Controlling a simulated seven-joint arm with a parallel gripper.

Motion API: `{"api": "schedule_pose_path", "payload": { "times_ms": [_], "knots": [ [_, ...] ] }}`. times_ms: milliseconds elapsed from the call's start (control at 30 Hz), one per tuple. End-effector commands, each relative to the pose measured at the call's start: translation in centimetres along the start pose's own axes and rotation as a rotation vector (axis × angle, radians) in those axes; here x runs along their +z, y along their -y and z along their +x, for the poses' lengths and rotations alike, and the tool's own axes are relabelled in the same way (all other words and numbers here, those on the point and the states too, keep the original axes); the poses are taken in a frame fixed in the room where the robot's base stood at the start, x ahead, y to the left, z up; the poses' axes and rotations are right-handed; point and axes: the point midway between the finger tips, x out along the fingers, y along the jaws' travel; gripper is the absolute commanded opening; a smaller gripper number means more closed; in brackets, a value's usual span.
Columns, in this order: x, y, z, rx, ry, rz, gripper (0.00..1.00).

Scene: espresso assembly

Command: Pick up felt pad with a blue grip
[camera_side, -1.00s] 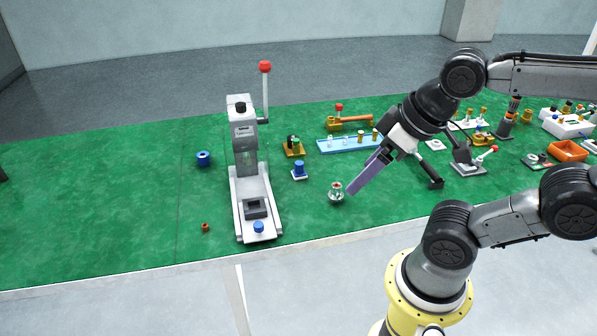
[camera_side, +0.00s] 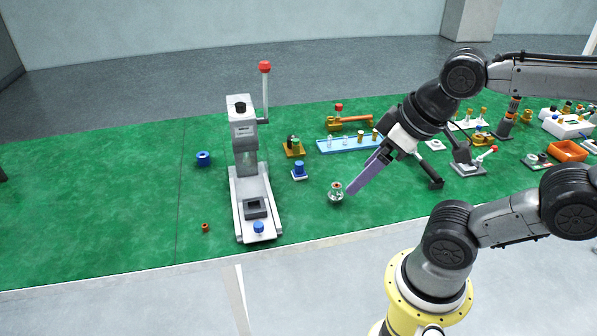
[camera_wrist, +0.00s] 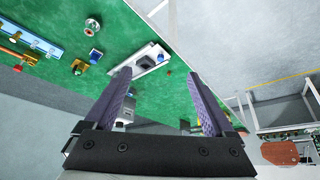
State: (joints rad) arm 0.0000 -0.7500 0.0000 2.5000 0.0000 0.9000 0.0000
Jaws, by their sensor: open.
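The press machine (camera_side: 246,150) with a red-knobbed lever stands left of the pad. A silver part with a red top (camera_side: 336,191) is close to my fingertips. A light-blue tray (camera_side: 350,144) and an amber block (camera_side: 293,148) are behind. A blue ring (camera_side: 203,158) is far left. The front mat is mostly clear.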

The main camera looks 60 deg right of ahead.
Motion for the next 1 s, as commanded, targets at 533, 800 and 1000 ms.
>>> {"api": "schedule_pose_path", "payload": {
  "times_ms": [533,800,1000],
  "knots": [
    [-0.1,0.0,0.0,0.001,0.001,0.003,0.72],
    [-5.9,-1.8,0.5,0.038,0.077,0.131,0.72],
    [-12.6,-5.3,3.2,0.083,0.166,0.301,0.72]
  ]
}}
